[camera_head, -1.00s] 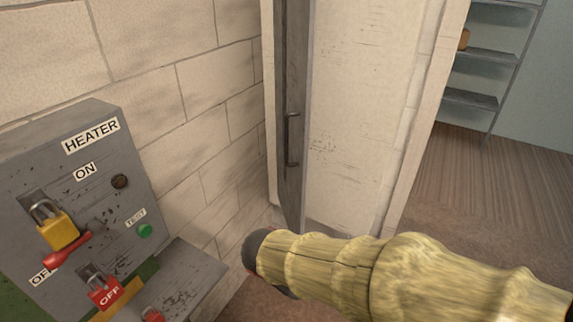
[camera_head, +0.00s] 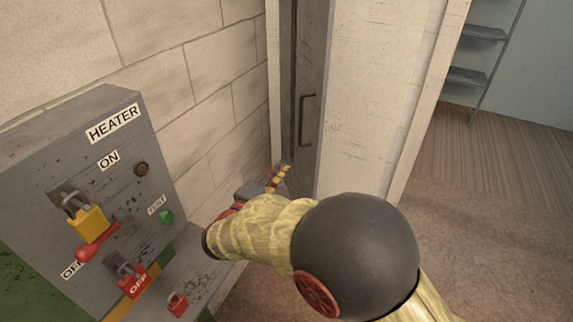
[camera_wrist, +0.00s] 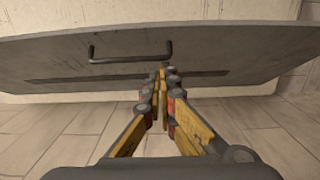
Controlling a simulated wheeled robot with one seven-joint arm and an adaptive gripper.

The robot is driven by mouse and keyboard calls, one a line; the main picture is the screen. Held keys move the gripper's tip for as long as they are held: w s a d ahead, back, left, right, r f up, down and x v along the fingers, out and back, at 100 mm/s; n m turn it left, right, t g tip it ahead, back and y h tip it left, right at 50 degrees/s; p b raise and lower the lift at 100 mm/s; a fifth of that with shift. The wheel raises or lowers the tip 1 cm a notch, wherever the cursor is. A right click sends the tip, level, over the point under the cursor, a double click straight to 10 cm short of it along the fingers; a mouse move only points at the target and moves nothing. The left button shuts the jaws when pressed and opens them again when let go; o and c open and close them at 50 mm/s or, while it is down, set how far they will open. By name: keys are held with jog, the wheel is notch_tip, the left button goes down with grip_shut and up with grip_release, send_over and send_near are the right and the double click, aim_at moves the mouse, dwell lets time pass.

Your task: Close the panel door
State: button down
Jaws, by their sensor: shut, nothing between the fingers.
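A tall grey door with a bar handle (camera_head: 306,118) stands by the white frame in the head view; I take its grey face (camera_head: 318,60) for the panel door. It seems to stand at an angle to the wall. In the wrist view the grey door (camera_wrist: 230,45) crosses the picture, with its handle (camera_wrist: 130,58) left of centre. My gripper (camera_head: 284,170) is shut and empty, low in front of the door. In the wrist view my gripper (camera_wrist: 165,78) has its fingertips together just below and right of the handle. I cannot tell whether they touch the door.
A grey heater box (camera_head: 85,190) with yellow and red padlocks stands at the left, with a grey ledge (camera_head: 205,268) below it. A pale block wall (camera_head: 195,75) runs behind. Shelves (camera_head: 483,75) stand at the far right, with open floor (camera_head: 480,220) before them.

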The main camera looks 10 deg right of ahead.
jog(key=b, duration=0.1)
send_near(313, 142)
jog(key=w+a, duration=0.1)
jog(key=w, duration=0.2)
jog(key=shift+w+d+r+b, duration=0.1)
jog(key=shift+w+d+b, duration=0.1)
jog(key=shift+d, duration=0.75)
jog(key=shift+w+d+r+b, duration=0.1)
jog(key=shift+d+b, duration=0.1)
jog(key=shift+d, duration=0.7)
jog(key=shift+s, duration=0.1)
